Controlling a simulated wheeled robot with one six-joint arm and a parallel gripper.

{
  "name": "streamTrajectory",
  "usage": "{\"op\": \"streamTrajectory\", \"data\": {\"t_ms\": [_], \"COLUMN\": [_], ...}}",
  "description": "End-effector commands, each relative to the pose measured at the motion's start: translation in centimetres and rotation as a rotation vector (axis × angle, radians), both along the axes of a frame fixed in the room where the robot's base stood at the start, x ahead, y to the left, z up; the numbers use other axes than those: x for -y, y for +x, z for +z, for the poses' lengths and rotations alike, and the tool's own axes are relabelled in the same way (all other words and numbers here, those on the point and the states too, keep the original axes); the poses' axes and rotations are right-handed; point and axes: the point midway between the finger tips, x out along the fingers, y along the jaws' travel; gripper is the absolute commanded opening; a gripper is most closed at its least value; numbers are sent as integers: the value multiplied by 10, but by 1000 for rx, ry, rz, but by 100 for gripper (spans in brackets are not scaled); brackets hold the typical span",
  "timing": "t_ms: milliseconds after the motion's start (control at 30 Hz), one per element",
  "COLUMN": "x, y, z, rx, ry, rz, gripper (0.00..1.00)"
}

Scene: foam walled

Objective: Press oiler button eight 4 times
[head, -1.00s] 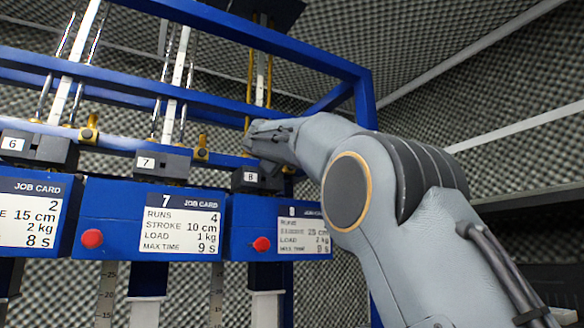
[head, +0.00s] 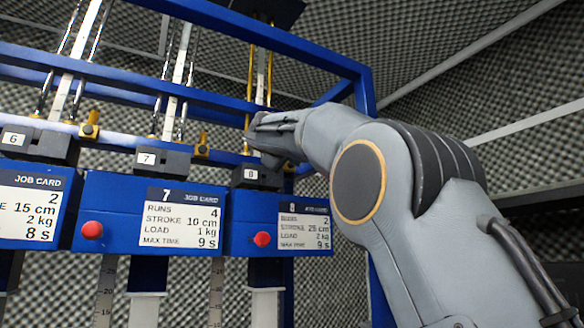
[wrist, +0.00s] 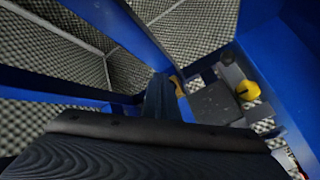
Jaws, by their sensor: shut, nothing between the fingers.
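The station marked 8 (head: 250,174) is at the right end of the blue rig in the head view, with its dark block above a job card (head: 303,226). My gripper (head: 256,124) is shut and empty, just above and behind that block, in front of the uprights. In the wrist view a yellow rounded knob (wrist: 248,90), which may be the oiler button of station 8, sits on a dark fitting to the right of my gripper. The gripper appears apart from it. In the head view my gripper and arm hide the place right of block 8.
Similar yellow fittings stand by station 6 (head: 89,126) and station 7 (head: 201,146). Red buttons (head: 92,230) (head: 262,239) are on the box fronts. A blue frame beam (head: 300,52) runs overhead and a blue post (head: 366,95) stands right of the gripper.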

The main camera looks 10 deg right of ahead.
Motion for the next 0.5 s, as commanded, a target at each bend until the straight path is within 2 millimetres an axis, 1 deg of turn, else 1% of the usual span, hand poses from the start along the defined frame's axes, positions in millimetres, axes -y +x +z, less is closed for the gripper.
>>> {"op": "streamTrajectory", "data": {"t_ms": [167,500], "x": [1,10], "y": [-2,-30], "z": [0,-2], "rx": [1,1], "ry": [0,-1], "rz": [-1,0], "gripper": [0,0]}}
